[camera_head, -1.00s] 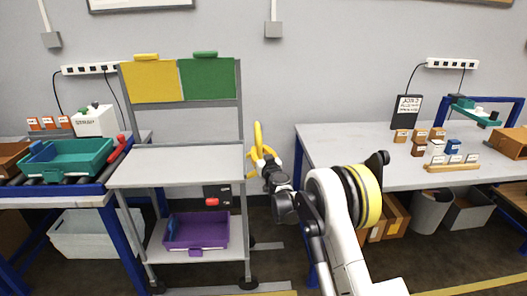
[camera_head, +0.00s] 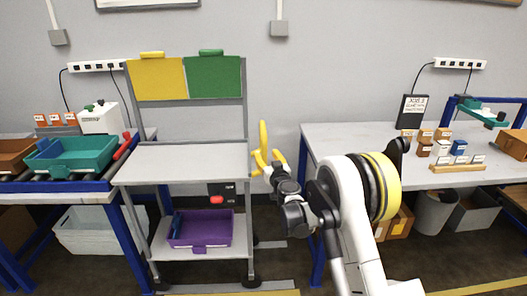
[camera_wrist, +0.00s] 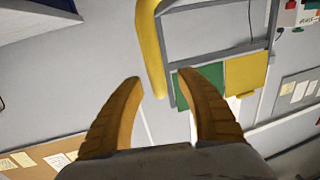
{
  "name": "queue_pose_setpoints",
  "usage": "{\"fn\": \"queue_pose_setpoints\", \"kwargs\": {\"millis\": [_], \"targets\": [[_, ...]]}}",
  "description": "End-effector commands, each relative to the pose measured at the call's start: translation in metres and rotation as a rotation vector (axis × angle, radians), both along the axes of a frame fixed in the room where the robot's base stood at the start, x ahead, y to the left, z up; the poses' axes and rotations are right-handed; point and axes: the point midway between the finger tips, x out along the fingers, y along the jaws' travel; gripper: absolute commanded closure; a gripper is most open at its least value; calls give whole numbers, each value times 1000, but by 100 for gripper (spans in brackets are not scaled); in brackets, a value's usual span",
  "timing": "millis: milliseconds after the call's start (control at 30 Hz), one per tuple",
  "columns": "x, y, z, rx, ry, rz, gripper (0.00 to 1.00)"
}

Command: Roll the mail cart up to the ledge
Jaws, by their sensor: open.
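The mail cart is a grey wheeled frame with an upper shelf (camera_head: 190,160), a lower shelf and yellow (camera_head: 158,80) and green (camera_head: 212,77) back panels. A yellow upright bar handle (camera_head: 263,138) stands at its right side. My gripper (camera_head: 268,160) is open at the handle's lower part, from the right. In the wrist view, my gripper (camera_wrist: 157,85) has its fingers spread; the handle (camera_wrist: 148,45) comes down from the top with its end just beyond the gap between them. Contact cannot be told. I cannot tell which surface is the ledge.
A blue-edged roller bench (camera_head: 65,187) with a teal tray (camera_head: 70,155) stands close left of the cart. A purple bin (camera_head: 200,228) rests on the lower shelf. A worktable (camera_head: 370,140) stands to the right, with floor between it and the cart.

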Motion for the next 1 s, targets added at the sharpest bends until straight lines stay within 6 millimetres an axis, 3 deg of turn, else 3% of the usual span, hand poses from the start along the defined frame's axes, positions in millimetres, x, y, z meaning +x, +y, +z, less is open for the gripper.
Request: {"fn": "queue_pose_setpoints", "kwargs": {"millis": [100,300,767,867,1000], "targets": [[-27,-5,0,0,0,1,55],[-57,-11,0,0,0,1,55],[-66,-14,2,0,0,-2,55],[-69,-23,19,2,-3,-31,55],[-85,-55,70,2,5,-134,55]]}}
